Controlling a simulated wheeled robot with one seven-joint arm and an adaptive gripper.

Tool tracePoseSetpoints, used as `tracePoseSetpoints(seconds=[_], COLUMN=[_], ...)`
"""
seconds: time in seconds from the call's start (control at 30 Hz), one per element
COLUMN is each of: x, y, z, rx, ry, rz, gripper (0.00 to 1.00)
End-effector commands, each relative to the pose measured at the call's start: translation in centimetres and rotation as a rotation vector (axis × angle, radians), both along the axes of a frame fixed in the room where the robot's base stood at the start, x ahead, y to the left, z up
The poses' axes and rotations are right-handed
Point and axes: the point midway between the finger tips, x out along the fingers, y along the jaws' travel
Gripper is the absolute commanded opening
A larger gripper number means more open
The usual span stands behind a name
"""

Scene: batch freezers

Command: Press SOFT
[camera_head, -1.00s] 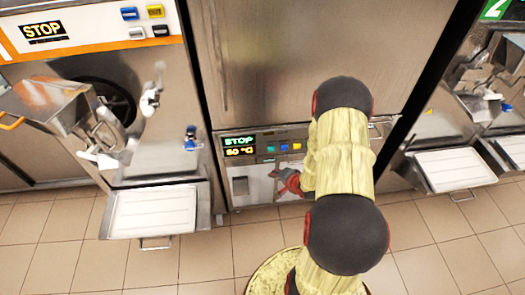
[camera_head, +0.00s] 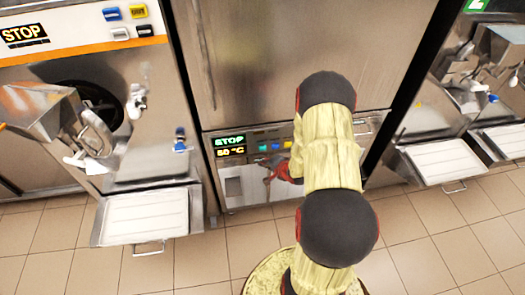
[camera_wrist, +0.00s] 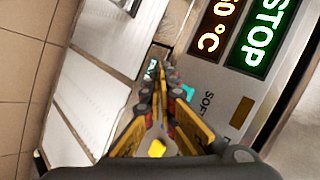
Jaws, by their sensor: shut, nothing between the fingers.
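The control panel (camera_head: 237,159) is on the middle steel machine, with a lit display (camera_head: 230,146) reading STOP and 50 °C. To the display's right is a row of small coloured buttons, with a teal button (camera_head: 262,148) nearest it. In the wrist view the SOFT label (camera_wrist: 207,104) is beside the teal button (camera_wrist: 188,92), which is partly hidden by a finger. My gripper (camera_head: 267,179) is shut and empty, in front of the panel below the button row. Its fingers (camera_wrist: 154,68) also show in the wrist view. I cannot tell whether they touch the panel.
A machine with a white tray (camera_head: 146,217) and a blue-handled tap (camera_head: 180,141) stands on the left. Another machine with white trays (camera_head: 445,163) stands on the right. The tiled floor (camera_head: 230,252) in front is open around my arm.

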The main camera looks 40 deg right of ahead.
Motion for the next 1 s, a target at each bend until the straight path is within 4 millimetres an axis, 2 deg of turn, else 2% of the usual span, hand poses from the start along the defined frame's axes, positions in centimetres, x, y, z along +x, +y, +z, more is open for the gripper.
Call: tracePoseSetpoints(seconds=[0.2, 0.4, 1.0], x=[2.2, 3.3, 3.5], y=[-1.3, -2.0, -2.1], z=[0.1, 0.1, 0.0], rx=[-0.001, -0.001, -0.001], ry=[0.000, 0.001, 0.000], rz=[0.002, 0.000, 0.001], gripper=[0.00, 0.00, 0.00])
